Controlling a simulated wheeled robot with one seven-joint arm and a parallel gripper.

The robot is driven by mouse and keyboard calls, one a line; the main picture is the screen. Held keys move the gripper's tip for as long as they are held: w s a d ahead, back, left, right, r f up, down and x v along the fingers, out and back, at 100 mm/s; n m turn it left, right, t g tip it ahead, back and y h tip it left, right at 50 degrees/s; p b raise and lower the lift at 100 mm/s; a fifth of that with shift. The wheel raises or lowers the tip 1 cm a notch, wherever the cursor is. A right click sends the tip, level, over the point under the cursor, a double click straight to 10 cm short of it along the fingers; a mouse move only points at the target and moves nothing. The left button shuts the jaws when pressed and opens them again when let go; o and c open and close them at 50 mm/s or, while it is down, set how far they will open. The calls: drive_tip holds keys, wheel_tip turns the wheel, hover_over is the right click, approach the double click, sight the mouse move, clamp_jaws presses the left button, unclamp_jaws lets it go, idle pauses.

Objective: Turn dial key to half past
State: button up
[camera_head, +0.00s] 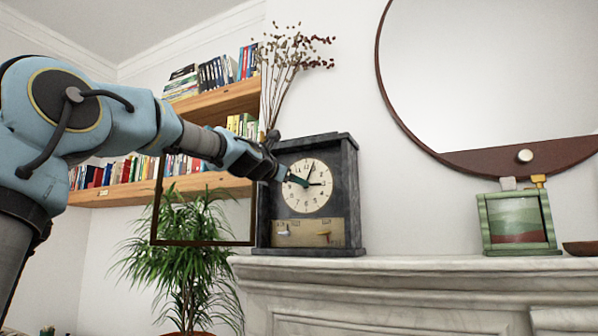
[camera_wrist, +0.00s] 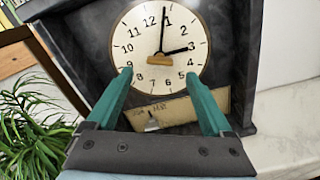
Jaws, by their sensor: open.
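A dark grey clock (camera_head: 349,195) stands on the mantel, with a round cream dial (camera_head: 318,203) that also fills the upper wrist view (camera_wrist: 187,27). A small tan key-like piece (camera_wrist: 159,60) sits at the dial's centre, lying roughly level. One black hand points between 12 and 1, the other near 3. My gripper (camera_head: 304,183) is at the dial's front. In the wrist view, the teal fingers of my gripper (camera_wrist: 158,75) are apart, one on each side below the tan piece, holding nothing. In the head view my gripper hides the dial's centre.
A brass plate (camera_head: 290,238) with unreadable marks and a small red-tipped lever (camera_head: 325,237) lies below the dial. The marble mantel (camera_head: 420,265) is bare right of the clock up to a green frame (camera_head: 485,225). Dried stems (camera_head: 283,65) rise behind the clock.

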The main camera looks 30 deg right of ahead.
drive_tip(key=shift+p+x, duration=1.55)
drive_tip(key=shift+x, duration=1.1)
drive_tip(key=shift+w, duration=0.1)
clamp_jaws()
